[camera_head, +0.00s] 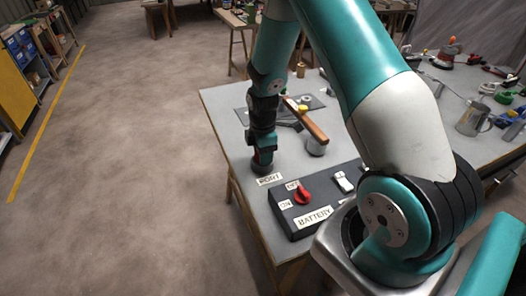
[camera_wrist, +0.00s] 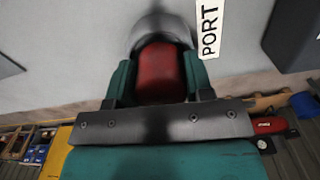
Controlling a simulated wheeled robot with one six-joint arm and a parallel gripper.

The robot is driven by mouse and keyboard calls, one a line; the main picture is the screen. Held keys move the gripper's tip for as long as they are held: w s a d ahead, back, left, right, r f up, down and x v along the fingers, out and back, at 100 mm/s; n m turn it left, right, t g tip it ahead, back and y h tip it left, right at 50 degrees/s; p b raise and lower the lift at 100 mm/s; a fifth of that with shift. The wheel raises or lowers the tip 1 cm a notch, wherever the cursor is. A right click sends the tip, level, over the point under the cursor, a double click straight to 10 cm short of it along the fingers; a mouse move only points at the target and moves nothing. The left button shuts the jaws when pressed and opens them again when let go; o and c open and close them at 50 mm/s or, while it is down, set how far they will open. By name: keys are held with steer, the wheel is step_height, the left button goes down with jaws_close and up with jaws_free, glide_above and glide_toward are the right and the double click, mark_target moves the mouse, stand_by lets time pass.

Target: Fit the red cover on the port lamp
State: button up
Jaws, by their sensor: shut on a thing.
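My gripper (camera_head: 263,163) points down at the near-left part of the workbench, close to the PORT label (camera_head: 270,179). In the wrist view my gripper (camera_wrist: 158,82) has its teal fingers closed on both sides of the red cover (camera_wrist: 160,68). A grey rounded metal form, seemingly the port lamp (camera_wrist: 150,28), lies just beyond the cover and partly behind it. The PORT label (camera_wrist: 209,27) is right beside it. I cannot tell whether the cover touches or sits on the lamp. In the head view my gripper hides the lamp.
A dark battery panel (camera_head: 325,217) with a red switch knob (camera_head: 302,194) stands close to the right of my gripper. A metal mug (camera_head: 473,119) is far right. The floor at left is clear.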

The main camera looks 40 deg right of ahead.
steer(key=shift+f, duration=0.3)
steer(key=o, duration=1.4)
steer(key=shift+c, duration=0.2)
steer(key=shift+r+p, duration=3.1)
steer(key=shift+r, duration=0.95)
